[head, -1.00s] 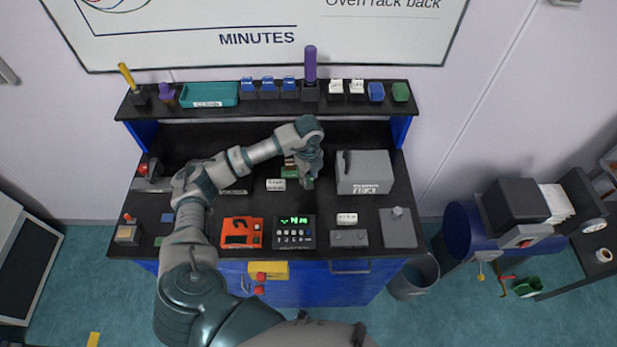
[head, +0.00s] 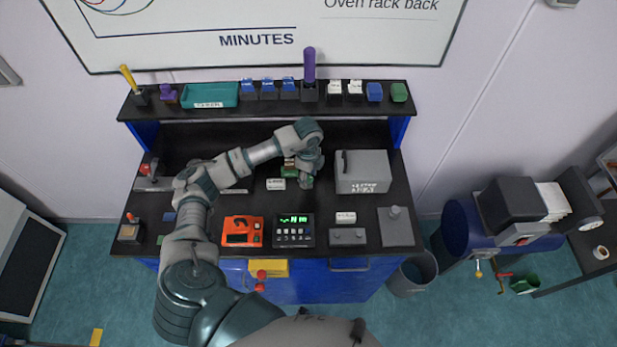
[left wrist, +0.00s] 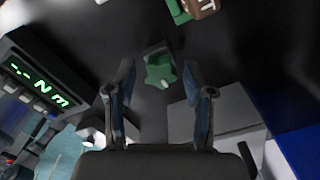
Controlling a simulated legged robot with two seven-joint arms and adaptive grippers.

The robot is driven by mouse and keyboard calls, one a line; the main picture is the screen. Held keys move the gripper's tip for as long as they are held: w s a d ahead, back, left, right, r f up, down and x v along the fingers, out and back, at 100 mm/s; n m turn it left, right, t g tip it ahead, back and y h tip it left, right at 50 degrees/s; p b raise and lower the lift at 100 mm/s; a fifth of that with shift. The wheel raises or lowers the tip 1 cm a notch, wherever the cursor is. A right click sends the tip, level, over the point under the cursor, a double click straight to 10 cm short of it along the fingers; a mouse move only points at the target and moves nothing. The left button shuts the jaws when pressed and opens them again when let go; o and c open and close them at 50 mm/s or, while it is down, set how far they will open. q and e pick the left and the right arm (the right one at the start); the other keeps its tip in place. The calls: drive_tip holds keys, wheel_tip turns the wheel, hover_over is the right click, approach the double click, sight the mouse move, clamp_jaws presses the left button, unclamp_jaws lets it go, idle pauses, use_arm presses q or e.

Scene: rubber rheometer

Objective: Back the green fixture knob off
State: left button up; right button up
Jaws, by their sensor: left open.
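The green fixture knob (left wrist: 160,74) is star-shaped with a small white mark, and sits against a grey block on the black bench top. In the left wrist view it lies between and beyond the two fingertips of my left gripper (left wrist: 159,84), with a gap on both sides. The fingers are open and hold nothing. In the head view my left gripper (head: 307,182) points down over the bench, left of the grey box, and the knob cannot be made out clearly there. My right gripper is not in view.
The grey box (head: 363,172) stands close right of my left gripper. A display unit (head: 293,231) and an orange device (head: 242,231) stand nearer the front. A green and brown item (head: 289,172) lies just left of the gripper. A shelf (head: 215,113) runs along the back.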

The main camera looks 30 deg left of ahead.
use_arm(q)
drive_tip(key=m+b, duration=0.1)
drive_tip(key=m, duration=0.1)
drive_tip(key=shift+f+m, duration=0.1)
drive_tip(key=shift+m, duration=1.1)
drive_tip(key=shift+a+m+b, duration=0.1)
drive_tip(key=shift+m+b, duration=0.6)
drive_tip(key=shift+m, duration=1.5)
drive_tip(key=m+b, duration=0.2)
drive_tip(key=m, duration=0.1)
drive_tip(key=shift+w+m, duration=0.1)
drive_tip(key=shift+m, duration=0.8)
drive_tip(key=m+b, duration=0.1)
drive_tip(key=m, duration=0.1)
drive_tip(key=shift+m, duration=0.3)
drive_tip(key=shift+m+b, duration=0.45)
drive_tip(key=shift+m, duration=0.55)
clamp_jaws()
drive_tip(key=n+p, duration=0.1)
drive_tip(key=n, duration=0.2)
drive_tip(key=shift+r, duration=0.2)
drive_tip(key=shift+f+n, duration=0.1)
drive_tip(key=shift+n, duration=0.8)
